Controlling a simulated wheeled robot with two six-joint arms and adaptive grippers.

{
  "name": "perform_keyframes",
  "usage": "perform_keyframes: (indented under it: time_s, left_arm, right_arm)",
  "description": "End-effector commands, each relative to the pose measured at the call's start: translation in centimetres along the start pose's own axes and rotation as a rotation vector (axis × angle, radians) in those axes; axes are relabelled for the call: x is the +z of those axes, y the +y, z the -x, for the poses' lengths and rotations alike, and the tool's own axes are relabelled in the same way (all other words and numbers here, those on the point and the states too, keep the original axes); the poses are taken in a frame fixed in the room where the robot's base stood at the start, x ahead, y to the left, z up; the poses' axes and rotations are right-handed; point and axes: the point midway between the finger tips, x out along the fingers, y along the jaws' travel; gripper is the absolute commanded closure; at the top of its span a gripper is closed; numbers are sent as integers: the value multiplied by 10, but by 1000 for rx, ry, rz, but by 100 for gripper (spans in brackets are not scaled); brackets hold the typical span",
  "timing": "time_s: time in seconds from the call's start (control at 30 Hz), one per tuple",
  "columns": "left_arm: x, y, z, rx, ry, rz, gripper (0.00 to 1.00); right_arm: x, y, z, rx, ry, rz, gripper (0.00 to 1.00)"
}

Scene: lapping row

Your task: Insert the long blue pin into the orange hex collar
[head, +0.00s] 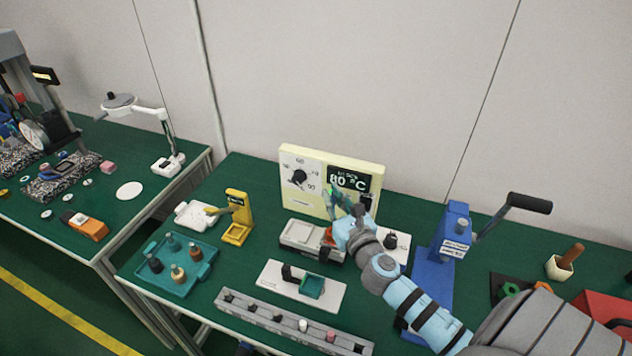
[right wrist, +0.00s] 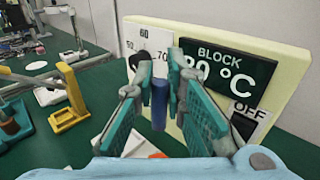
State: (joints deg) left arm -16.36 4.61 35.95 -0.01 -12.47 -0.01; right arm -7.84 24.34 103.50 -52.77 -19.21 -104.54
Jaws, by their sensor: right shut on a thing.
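The long blue pin (right wrist: 159,105) hangs about upright between the green-padded fingers of my right gripper (right wrist: 160,75), which is shut on it. In the head view my right gripper (head: 342,201) is in front of the cream panel; the pin is hard to make out there. An orange part (head: 328,234), probably the orange hex collar, shows beside the gripper on the grey block unit, partly hidden. In the right wrist view only an orange sliver (right wrist: 157,156) shows below the pin. The pin looks apart from it. My left gripper is not in view.
The cream panel (head: 312,207) with a dial and "80 °C" display stands close behind. A yellow stand (head: 237,222) and teal tray (head: 140,265) are left. A blue press (head: 437,275) with a crank is right. A white plate (head: 275,287) and grey rail (head: 245,306) lie in front.

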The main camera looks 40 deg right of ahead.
Motion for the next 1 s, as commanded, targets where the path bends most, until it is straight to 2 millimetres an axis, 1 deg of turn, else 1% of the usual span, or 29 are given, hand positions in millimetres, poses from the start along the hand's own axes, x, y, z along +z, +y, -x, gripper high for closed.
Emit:
perform_keyframes:
  time_s: [0.17,0.3,0.37,0.47,0.57,0.7,0.77,0.9,1.0]
  left_arm:
    - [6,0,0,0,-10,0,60]
    - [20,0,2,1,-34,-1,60]
    - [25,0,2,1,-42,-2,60]
    - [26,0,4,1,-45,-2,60]
    - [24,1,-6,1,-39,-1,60]
    - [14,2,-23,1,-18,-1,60]
    - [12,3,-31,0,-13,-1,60]
    - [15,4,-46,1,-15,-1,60]
    - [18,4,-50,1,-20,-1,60]
  right_arm:
    - [0,2,0,3,-1,0,100]
    - [0,3,-1,6,-1,0,100]
    - [0,3,-1,7,0,2,100]
    - [0,3,0,15,1,9,100]
    - [-11,2,0,14,0,8,100]
    - [-29,2,0,12,1,8,100]
    - [-37,2,1,11,0,7,100]
    - [-53,2,1,12,0,8,100]
    - [-59,2,1,12,0,8,100]
